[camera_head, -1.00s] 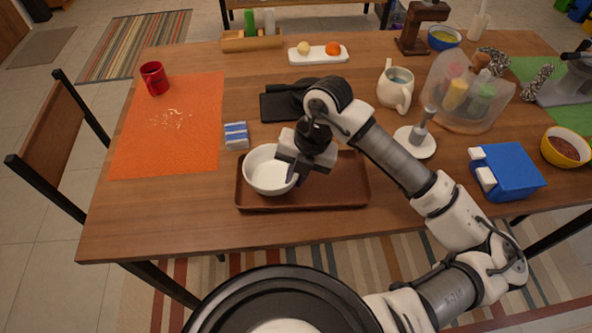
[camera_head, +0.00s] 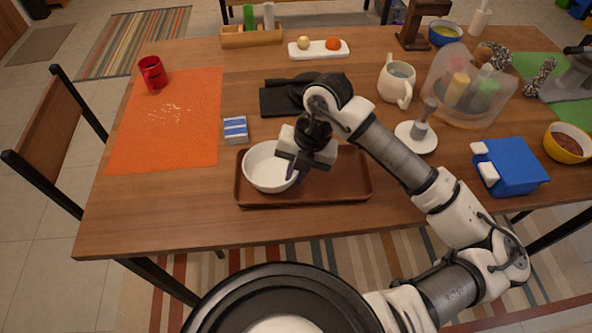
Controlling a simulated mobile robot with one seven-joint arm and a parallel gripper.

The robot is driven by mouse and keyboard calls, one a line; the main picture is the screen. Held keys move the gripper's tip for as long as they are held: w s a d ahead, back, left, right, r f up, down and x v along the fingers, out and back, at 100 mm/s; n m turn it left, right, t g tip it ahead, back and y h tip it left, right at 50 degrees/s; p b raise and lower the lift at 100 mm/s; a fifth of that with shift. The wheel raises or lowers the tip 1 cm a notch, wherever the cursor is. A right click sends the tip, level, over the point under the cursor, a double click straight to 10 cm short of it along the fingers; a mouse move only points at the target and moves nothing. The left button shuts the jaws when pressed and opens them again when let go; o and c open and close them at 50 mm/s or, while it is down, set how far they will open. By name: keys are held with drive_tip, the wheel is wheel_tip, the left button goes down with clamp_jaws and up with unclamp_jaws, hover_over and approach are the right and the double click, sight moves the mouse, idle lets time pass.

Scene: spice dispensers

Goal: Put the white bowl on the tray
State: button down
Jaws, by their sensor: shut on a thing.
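The white bowl (camera_head: 267,168) is upright over the left part of the brown tray (camera_head: 340,185). It looks level and low; I cannot tell for sure whether its base touches the tray. My gripper (camera_head: 296,172) is at the bowl's right side, shut on its rim. The fingertips are partly hidden by the gripper body and the bowl wall. The right part of the tray is bare.
A blue-and-white box (camera_head: 235,130) stands just behind the tray's left end. A black item (camera_head: 285,97) lies behind the tray. A white plate (camera_head: 416,138) and a blue container (camera_head: 510,166) are to the right. An orange mat (camera_head: 165,130) lies left.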

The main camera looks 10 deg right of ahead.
drive_tip(key=shift+f, duration=0.1)
drive_tip(key=c, duration=1.4)
unclamp_jaws()
drive_tip(key=b+v, duration=0.1)
drive_tip(key=v, duration=1.3)
drive_tip(key=shift+a+f, duration=0.1)
